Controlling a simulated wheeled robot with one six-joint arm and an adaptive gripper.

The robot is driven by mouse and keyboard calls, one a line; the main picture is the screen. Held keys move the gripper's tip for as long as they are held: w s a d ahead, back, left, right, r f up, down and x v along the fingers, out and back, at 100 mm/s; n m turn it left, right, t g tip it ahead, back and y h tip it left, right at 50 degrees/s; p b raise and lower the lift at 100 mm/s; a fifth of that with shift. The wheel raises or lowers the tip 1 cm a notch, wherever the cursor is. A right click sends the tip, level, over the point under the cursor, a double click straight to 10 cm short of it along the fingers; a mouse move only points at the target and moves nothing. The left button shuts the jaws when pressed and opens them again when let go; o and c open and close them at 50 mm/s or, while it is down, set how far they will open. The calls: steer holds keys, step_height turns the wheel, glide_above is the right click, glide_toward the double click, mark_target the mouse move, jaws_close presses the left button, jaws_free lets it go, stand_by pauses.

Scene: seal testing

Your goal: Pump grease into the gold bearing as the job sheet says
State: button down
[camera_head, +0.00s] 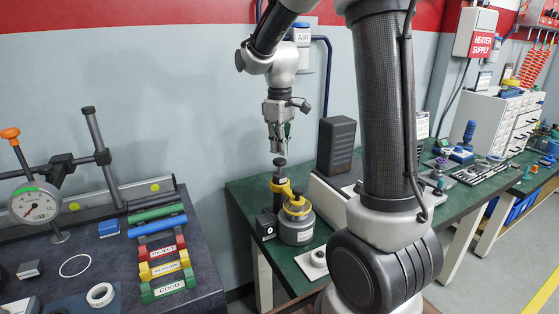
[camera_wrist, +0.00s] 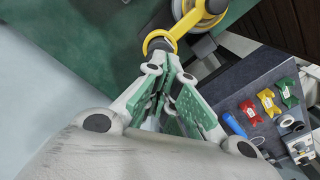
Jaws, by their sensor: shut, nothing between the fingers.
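My gripper (camera_head: 279,148) points down over the green bench, its fingers closed together and empty. Just below it is the black knob (camera_head: 281,162) of a yellow-topped device, with a small gap or light contact; I cannot tell which. The device has a yellow collar (camera_head: 281,186) and a grey round body (camera_head: 297,232) with a label too small to read. In the wrist view my fingertips (camera_wrist: 164,66) are close to the yellow ring (camera_wrist: 160,40) around the knob. I cannot make out a gold bearing for certain, nor a readable job sheet.
A black box (camera_head: 336,146) stands behind right, and a small black block (camera_head: 266,225) beside the device. A dark bench (camera_head: 205,262) at left holds a dial gauge (camera_head: 35,203) and labelled red, yellow and green trays (camera_head: 165,265). Drawers (camera_head: 489,120) stand at back right.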

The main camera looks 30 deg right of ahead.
mark_target(280, 160)
steer(key=shift+f, duration=0.15)
steer(key=shift+f, duration=1.95)
steer(key=shift+r, duration=2.1)
steer(key=shift+f, duration=0.15)
steer(key=shift+f, duration=2)
steer(key=shift+r, duration=2.15)
steer(key=shift+f, duration=0.2)
